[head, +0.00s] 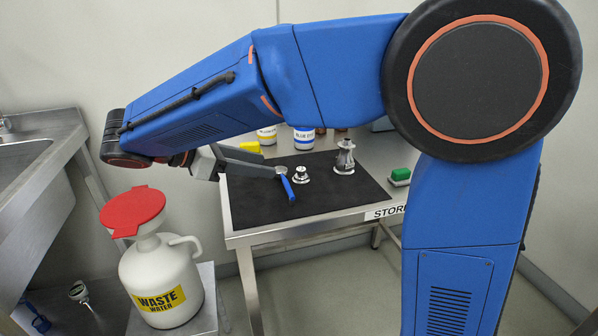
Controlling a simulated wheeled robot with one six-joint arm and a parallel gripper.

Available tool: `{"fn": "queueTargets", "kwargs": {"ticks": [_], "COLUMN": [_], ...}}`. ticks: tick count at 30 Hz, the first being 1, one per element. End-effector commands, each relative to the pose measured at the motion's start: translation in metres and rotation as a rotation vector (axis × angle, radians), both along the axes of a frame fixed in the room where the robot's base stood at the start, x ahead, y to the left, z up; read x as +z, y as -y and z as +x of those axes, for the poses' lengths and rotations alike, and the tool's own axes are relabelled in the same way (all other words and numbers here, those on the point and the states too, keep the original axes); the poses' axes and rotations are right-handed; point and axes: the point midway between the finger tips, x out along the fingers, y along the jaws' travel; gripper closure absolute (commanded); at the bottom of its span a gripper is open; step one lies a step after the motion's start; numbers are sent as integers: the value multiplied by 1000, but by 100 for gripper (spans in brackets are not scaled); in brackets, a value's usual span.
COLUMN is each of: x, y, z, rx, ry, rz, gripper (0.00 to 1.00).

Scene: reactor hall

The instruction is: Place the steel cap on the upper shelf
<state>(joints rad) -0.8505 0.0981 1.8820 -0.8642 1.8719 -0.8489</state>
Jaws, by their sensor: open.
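A small silver piece with a knob, which looks like the steel cap (300,175), stands on the black mat (325,196) on the steel table. My gripper (249,175) reaches in from the left over the mat's left part, open, its grey jaw pointing toward the cap. The cap is apart from it, to the right. A narrow blue piece (288,186) shows at the jaw's end; I cannot tell whether it belongs to the gripper. A larger steel fitting (345,158) stands to the cap's right. I cannot make out which surface is the upper shelf.
White jars (303,139) and a yellow block (250,147) are behind my arm.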

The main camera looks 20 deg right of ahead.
Motion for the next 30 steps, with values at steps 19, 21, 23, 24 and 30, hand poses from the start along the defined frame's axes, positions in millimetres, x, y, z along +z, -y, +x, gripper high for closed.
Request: {"fn": "queueTargets", "kwargs": {"ticks": [19, 21, 23, 24, 30], "x": [-18, -24, -28, -30, -39], "y": [27, 38, 48, 53, 74], "z": [19, 22, 25, 26, 32], "rx": [48, 49, 49, 49, 50], "ry": [-25, -26, -26, -25, -24], "rz": [-85, -84, -84, -84, -84], "gripper": [58, 58, 58, 58, 58]}}
